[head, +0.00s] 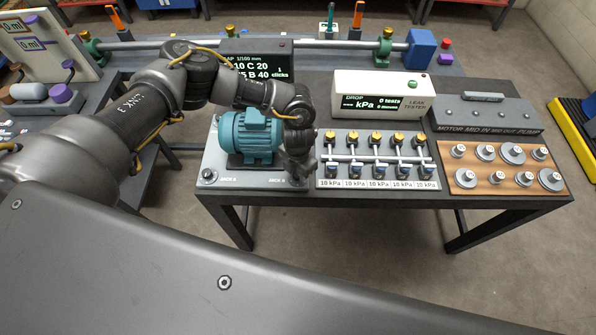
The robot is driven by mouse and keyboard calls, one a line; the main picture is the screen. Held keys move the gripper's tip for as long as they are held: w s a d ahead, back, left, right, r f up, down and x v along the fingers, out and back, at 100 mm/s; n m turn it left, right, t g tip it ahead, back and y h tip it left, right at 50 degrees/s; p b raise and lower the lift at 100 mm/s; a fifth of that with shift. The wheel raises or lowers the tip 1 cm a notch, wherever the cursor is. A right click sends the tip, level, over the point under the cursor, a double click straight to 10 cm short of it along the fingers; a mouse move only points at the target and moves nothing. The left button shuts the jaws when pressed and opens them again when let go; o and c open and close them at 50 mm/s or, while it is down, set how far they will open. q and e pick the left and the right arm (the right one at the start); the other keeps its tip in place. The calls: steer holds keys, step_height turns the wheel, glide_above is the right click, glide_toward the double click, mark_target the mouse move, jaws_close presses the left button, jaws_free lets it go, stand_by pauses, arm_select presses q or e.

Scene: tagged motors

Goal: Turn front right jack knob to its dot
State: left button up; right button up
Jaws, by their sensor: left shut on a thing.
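The teal motor (249,137) stands on a light grey base plate (232,180) at the left end of the dark table. My left gripper (298,172) points down at the plate's front right corner, just right of the motor. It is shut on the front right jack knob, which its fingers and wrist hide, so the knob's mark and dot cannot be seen. The front left jack knob (208,175) shows at the plate's front left corner. A black display (257,66) behind the motor is partly covered by my left arm; "C 20", "B 40" and "clicks" are readable.
Right of the plate stands a panel of gauges and valves (376,160), close to my gripper. Behind it is a white leak tester (383,93). A wooden board with several metal weights (505,168) and a grey pump block (485,113) fill the right end.

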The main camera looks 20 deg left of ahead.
mark_target(298, 175)
arm_select(q)
steer(key=m+b, duration=0.3)
steer(key=b, duration=0.2)
steer(key=m+b, duration=0.3)
steer(key=b, duration=0.2)
steer(key=m+b, duration=0.3)
steer(key=b, duration=0.2)
steer(key=shift+f, duration=0.3)
steer(key=shift+r+m+b, duration=0.3)
steer(key=shift+m+b, duration=0.9)
steer(key=shift+b, duration=0.2)
steer(key=o, duration=1)
steer(key=shift+c, duration=0.2)
step_height(298, 175, up, 11)
steer(key=b, duration=0.1)
steer(key=shift+b, duration=0.3)
steer(key=shift+s+d+f, duration=0.1)
steer(key=shift+f, duration=0.05)
